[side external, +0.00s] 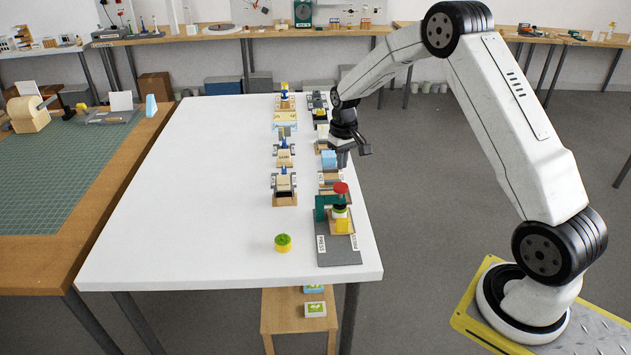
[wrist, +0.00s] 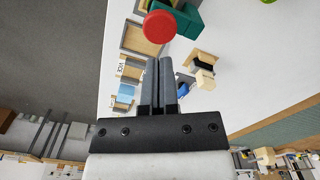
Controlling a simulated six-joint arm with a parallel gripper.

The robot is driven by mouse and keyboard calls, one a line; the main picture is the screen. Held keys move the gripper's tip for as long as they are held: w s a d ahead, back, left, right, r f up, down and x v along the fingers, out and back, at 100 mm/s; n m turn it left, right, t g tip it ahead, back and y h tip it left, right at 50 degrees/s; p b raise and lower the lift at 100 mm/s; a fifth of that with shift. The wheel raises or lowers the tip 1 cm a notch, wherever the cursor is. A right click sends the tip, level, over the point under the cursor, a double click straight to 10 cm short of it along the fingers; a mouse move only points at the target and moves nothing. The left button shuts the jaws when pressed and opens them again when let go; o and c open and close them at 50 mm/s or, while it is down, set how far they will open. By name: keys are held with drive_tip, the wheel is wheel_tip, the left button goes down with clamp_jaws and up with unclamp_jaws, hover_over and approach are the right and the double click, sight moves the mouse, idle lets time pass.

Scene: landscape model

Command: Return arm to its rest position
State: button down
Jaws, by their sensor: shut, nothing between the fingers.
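My gripper (side external: 343,158) hangs over the right edge of the white table (side external: 190,190), above the row of small stations there. In the wrist view its two grey fingers (wrist: 166,62) lie close together with nothing between them. Just beyond the fingertips in that view is the red knob (wrist: 160,27) of the green press (wrist: 204,18). The side view shows the press (side external: 321,207) with its red knob (side external: 341,188) on a grey base at the table's near right, in front of the gripper. My arm arches up and back to its base on the right.
A light blue block (side external: 328,158) sits close by the gripper. Several small stations form a second row to its left. A green-topped yellow piece (side external: 283,243) stands alone near the front edge. The left part of the table is clear. A wooden stool (side external: 288,323) stands below.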

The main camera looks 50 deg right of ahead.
idle(0.3)
drive_tip(key=shift+s+a+r, duration=0.2)
drive_tip(key=shift+a, duration=0.3)
drive_tip(key=s+a+r+n+t, duration=0.1)
drive_tip(key=s+a+r, duration=0.1)
drive_tip(key=s+a, duration=0.6)
drive_tip(key=s+a+r+n+t, duration=0.1)
drive_tip(key=s+a+r+n, duration=0.1)
drive_tip(key=s+a, duration=0.7)
drive_tip(key=s, duration=0.3)
drive_tip(key=shift+a+t, duration=0.2)
drive_tip(key=shift+t, duration=0.1)
